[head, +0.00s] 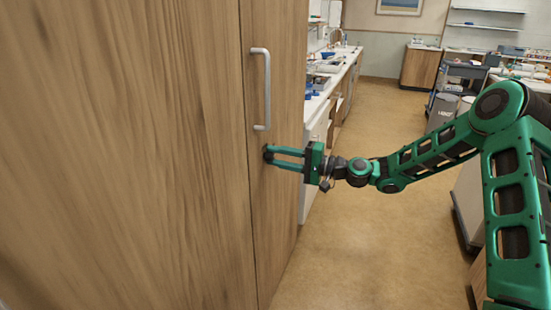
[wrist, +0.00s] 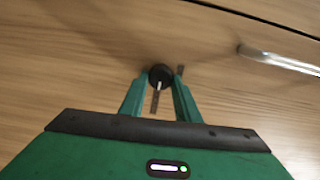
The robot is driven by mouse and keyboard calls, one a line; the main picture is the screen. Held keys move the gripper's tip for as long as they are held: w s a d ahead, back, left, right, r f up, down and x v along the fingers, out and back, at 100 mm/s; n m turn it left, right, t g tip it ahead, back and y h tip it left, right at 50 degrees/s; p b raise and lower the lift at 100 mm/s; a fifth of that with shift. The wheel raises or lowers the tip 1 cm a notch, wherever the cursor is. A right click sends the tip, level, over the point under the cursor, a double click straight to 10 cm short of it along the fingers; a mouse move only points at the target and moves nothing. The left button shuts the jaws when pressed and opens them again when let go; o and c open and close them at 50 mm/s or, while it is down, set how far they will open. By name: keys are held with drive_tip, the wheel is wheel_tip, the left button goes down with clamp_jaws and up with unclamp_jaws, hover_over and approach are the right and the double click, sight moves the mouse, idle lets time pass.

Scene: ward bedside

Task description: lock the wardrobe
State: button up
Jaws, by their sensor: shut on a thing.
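The wardrobe (head: 130,150) has tall wood-grain doors and fills the left of the head view. Its right door (head: 278,220) looks flush with the left one at the seam. A dark round lock knob (wrist: 160,73) with a slim grey bar across it sits on the door, below the handle in the head view. My gripper (head: 269,153) reaches the right door from the right. In the wrist view its green fingers (wrist: 159,82) are closed on the knob from both sides. The fingers largely hide the knob in the head view. A short grey mark shows beside it in the wrist view.
A grey bar handle (head: 266,90) stands out from the right door just above my gripper. A counter (head: 340,80) with several items lies beyond the wardrobe. The floor (head: 375,230) right of the wardrobe is clear, with bins (head: 442,110) farther back.

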drive_tip(key=shift+f+m, duration=0.25)
drive_tip(key=shift+m, duration=0.05)
drive_tip(key=o, duration=1)
drive_tip(key=shift+r, duration=0.1)
drive_tip(key=shift+d, duration=0.1)
drive_tip(key=v, duration=1)
drive_tip(key=shift+s+d, duration=0.1)
drive_tip(key=shift+d, duration=0.2)
